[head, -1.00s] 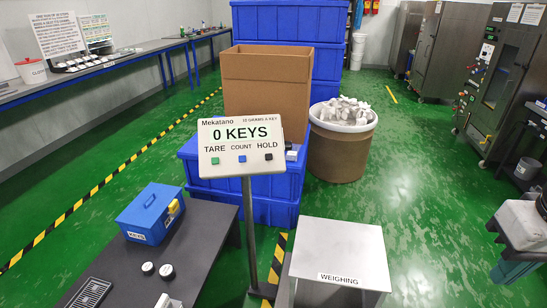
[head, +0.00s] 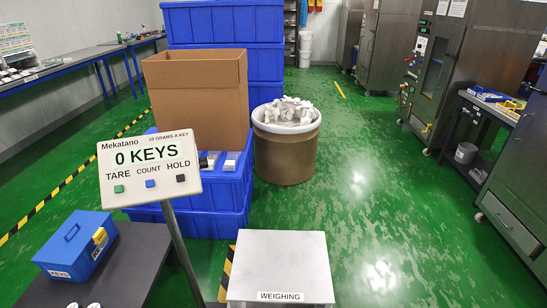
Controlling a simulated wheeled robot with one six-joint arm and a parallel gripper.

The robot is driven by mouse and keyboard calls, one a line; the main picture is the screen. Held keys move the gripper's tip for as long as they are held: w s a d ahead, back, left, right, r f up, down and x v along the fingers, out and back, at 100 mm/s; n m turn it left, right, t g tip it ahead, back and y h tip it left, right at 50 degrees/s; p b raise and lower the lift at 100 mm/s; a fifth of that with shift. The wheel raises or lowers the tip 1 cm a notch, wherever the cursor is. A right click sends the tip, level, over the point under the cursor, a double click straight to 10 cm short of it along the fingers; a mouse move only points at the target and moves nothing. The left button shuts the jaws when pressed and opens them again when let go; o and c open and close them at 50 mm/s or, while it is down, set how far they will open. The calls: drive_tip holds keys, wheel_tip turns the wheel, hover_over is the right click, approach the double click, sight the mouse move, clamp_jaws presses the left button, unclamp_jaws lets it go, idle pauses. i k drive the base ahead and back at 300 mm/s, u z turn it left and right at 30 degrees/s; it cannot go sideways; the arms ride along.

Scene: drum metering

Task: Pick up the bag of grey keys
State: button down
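No bag that I can make out as the bag of grey keys shows in the head view. A blue lidded box (head: 72,243) labelled KEYS, with a yellow latch, sits shut on the dark table at the lower left. The scale display (head: 150,165) on a post reads 0 KEYS, with TARE, COUNT and HOLD buttons. The bare pale weighing stand (head: 282,262) is at the bottom middle. Small grey and white items (head: 208,160) show at the rim of a blue crate; I cannot tell what they are. My gripper is out of view.
A brown drum (head: 285,155) holds a heap of whitish pieces. An open cardboard box (head: 197,100) stands in front of stacked blue crates (head: 225,22). Grey machines (head: 455,65) and a dark side bench (head: 480,125) line the right. Green floor (head: 385,220) is clear right of the weighing stand.

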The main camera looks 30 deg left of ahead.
sight(213, 156)
drive_tip(key=z, duration=0.2)
drive_tip(key=i, duration=4.75)
drive_tip(key=u, duration=3.75)
drive_tip(key=i, duration=0.55)
drive_tip(key=z, duration=0.6)
drive_tip(key=i, duration=0.9)
